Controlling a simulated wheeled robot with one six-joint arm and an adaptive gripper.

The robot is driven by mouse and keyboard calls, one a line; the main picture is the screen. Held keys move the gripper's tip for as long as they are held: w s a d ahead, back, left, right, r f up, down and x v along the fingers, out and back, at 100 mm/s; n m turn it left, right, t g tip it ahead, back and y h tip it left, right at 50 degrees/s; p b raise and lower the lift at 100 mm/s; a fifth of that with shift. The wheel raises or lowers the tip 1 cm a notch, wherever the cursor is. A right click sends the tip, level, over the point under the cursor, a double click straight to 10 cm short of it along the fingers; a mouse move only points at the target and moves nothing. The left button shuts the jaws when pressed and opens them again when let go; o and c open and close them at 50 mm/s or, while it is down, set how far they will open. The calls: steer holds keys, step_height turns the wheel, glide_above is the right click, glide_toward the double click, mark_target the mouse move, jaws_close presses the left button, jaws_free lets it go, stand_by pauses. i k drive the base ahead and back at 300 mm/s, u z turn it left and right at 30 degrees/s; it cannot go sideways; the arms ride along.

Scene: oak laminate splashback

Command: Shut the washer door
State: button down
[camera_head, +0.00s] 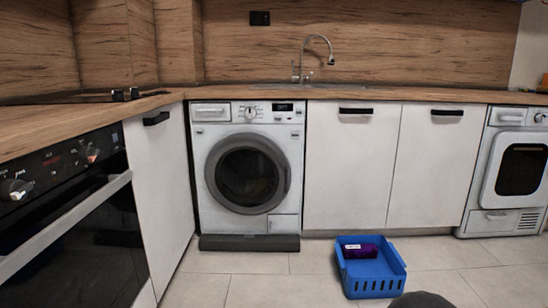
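The white washer (210,140) stands under the counter, left of centre in the head view. Its round door (282,180) has a thick grey rim and a dark window and faces me. The door lies over the front opening and looks flush or nearly so; I cannot tell whether a small gap is left at its edge. No drum opening shows beside it. My gripper is not in view.
A blue basket (372,286) holding a purple item (360,251) sits on the floor right of the washer. An oven (75,215) stands at left, white cabinets (350,165) and a second appliance (500,205) at right. Floor before the washer is clear.

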mark_target(282, 176)
steer(key=u, duration=0.5)
steer(key=i, duration=1.65)
steer(key=z, duration=0.65)
